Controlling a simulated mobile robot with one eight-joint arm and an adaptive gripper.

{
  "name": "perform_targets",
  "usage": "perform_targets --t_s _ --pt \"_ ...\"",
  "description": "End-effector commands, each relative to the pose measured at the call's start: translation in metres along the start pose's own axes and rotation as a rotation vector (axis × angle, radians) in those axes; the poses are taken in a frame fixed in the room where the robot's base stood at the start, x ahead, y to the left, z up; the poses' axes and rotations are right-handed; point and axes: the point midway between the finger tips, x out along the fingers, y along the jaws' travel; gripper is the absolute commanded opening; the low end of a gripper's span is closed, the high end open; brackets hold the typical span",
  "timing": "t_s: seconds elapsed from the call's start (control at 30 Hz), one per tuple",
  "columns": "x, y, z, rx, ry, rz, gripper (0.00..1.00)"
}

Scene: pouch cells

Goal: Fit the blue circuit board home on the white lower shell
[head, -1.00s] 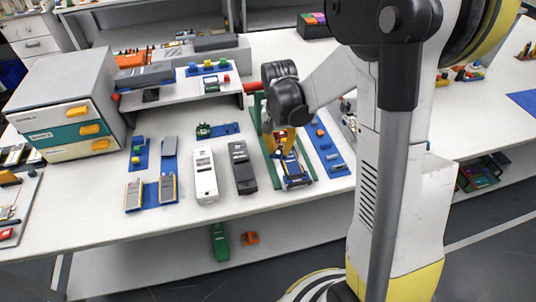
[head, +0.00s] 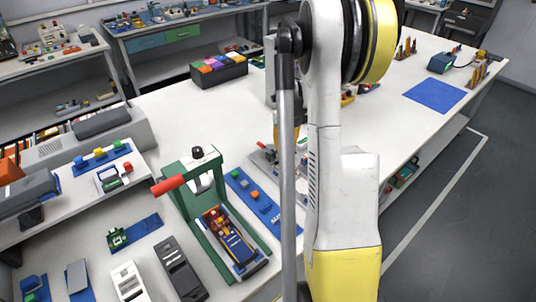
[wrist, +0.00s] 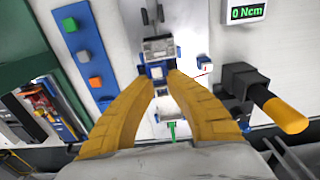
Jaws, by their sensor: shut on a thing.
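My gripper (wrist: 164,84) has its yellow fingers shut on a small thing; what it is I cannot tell. Just beyond the fingertips in the wrist view stands a small blue, white and grey fixture (wrist: 158,48). In the head view my gripper (head: 276,136) is mostly hidden behind my arm, right of the green press. A dark blue board-like part (head: 236,246) with orange sides lies in the green press (head: 204,247); I cannot tell whether it is the circuit board. A white shell-like part (head: 130,283) lies on the table at front left, apart from my gripper.
The press's red handle (head: 168,185) sticks out left. A blue strip (head: 262,203) with coloured blocks lies right of the press. In the wrist view a black tool with a yellow grip (wrist: 278,110) stands close at right, below a display (wrist: 246,12) reading 0 Ncm.

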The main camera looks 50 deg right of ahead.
Motion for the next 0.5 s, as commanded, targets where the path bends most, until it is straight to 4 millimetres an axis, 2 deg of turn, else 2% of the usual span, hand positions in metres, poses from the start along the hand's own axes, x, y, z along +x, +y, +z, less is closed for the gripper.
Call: perform_targets --t_s 0.5 --pt "0.003 -0.002 -0.0013 0.028 0.0 0.001 0.0"
